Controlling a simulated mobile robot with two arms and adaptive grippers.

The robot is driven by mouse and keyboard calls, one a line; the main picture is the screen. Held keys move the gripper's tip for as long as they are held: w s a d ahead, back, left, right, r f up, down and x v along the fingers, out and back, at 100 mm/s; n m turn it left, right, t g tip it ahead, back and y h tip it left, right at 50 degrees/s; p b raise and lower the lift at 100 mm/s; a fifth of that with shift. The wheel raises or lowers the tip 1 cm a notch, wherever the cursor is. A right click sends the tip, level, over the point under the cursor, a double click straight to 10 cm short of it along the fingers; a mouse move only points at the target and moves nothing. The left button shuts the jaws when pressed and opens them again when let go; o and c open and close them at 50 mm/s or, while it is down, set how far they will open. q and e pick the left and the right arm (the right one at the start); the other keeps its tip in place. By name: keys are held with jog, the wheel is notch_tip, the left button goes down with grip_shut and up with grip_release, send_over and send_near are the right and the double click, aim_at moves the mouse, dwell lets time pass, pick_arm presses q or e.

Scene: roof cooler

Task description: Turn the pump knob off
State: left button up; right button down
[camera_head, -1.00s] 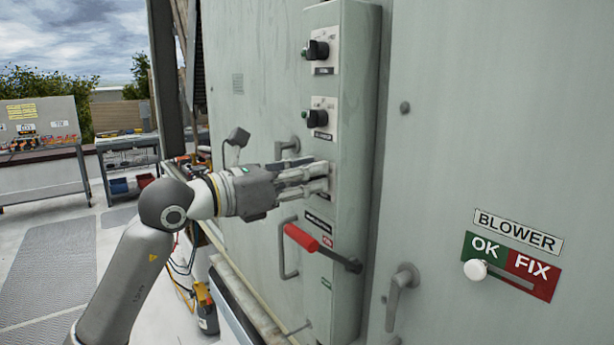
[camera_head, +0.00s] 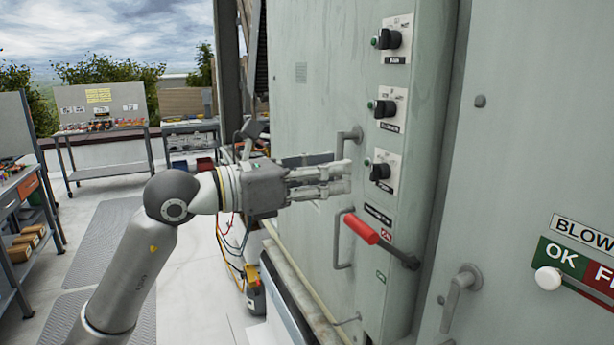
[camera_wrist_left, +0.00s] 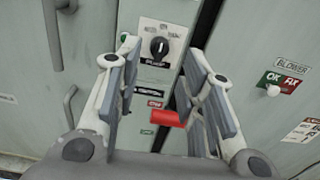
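Three black knobs on white plates run down the grey-green control column. The lowest knob (camera_head: 380,171) has a label that looks like "PUMP" in the wrist view, where the knob (camera_wrist_left: 159,47) shows a white mark pointing about straight up. My left gripper (camera_head: 343,178) is left of this knob and apart from it, with its fingers pointing toward the column. In the wrist view its finger pads stand wide apart with nothing between them, and the knob shows beyond the gap. My right gripper is not in view.
Two other knobs (camera_head: 390,38) (camera_head: 385,108) sit above. A red-handled lever (camera_head: 361,229) is just below the lowest knob. Door handles (camera_head: 341,240) (camera_head: 461,297) stick out on both sides. A BLOWER slider (camera_head: 548,278) is at right. Workbenches stand far left.

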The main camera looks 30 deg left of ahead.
pick_arm(q)
jog(key=shift+v, duration=1.95)
